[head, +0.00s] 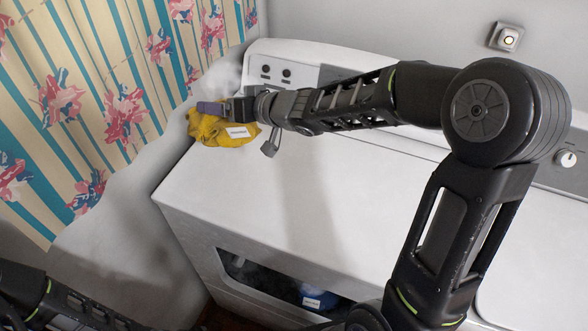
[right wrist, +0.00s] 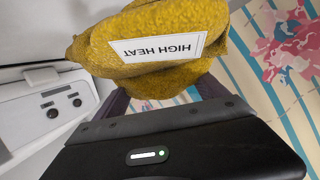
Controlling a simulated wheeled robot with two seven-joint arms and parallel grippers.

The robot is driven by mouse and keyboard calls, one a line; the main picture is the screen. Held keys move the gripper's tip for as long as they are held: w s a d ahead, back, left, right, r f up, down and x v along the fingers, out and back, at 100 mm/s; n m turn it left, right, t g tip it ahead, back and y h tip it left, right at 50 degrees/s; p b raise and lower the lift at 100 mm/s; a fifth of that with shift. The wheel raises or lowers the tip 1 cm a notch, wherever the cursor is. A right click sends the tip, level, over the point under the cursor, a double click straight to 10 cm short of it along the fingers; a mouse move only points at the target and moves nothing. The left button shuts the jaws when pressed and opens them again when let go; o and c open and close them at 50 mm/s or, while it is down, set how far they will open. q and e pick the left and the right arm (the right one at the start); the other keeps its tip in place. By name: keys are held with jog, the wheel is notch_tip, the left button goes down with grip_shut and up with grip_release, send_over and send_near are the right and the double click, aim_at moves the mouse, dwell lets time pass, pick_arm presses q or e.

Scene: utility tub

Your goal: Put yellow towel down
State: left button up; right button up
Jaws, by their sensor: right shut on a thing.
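The yellow towel (head: 213,131) is bunched up at the far left corner of the white machine's top (head: 240,185). My right gripper (head: 222,108) is shut on the towel from above. In the right wrist view the towel (right wrist: 150,50) sits between the two fingers (right wrist: 163,95), with a white label reading "HIGH HEAT" upside down. Part of the towel hangs at or near the corner's edge. I cannot tell whether its underside touches the top. My left gripper is out of view; only part of the left arm shows at the lower left.
A small grey padlock-like thing (head: 270,142) shows just right of the towel. The machine's opening (head: 262,280) holds a blue item (head: 316,298) with a white label. A patterned curtain (head: 110,100) hangs at the left. The machine's front left top is clear.

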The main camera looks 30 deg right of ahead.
notch_tip(320, 180, down, 6)
jog(key=shift+w+r+b, duration=0.1)
jog(key=shift+r+b, duration=0.1)
jog(key=shift+b, duration=0.4)
jog(key=shift+f, duration=0.2)
jog(key=shift+w+f, duration=0.1)
jog(key=shift+f, duration=1.85)
jog(key=shift+r, duration=0.1)
jog(key=shift+f+b, duration=0.25)
jog(key=shift+b, duration=0.05)
jog(key=o, duration=1.5)
jog(key=shift+o, duration=0.2)
jog(key=shift+r, duration=0.1)
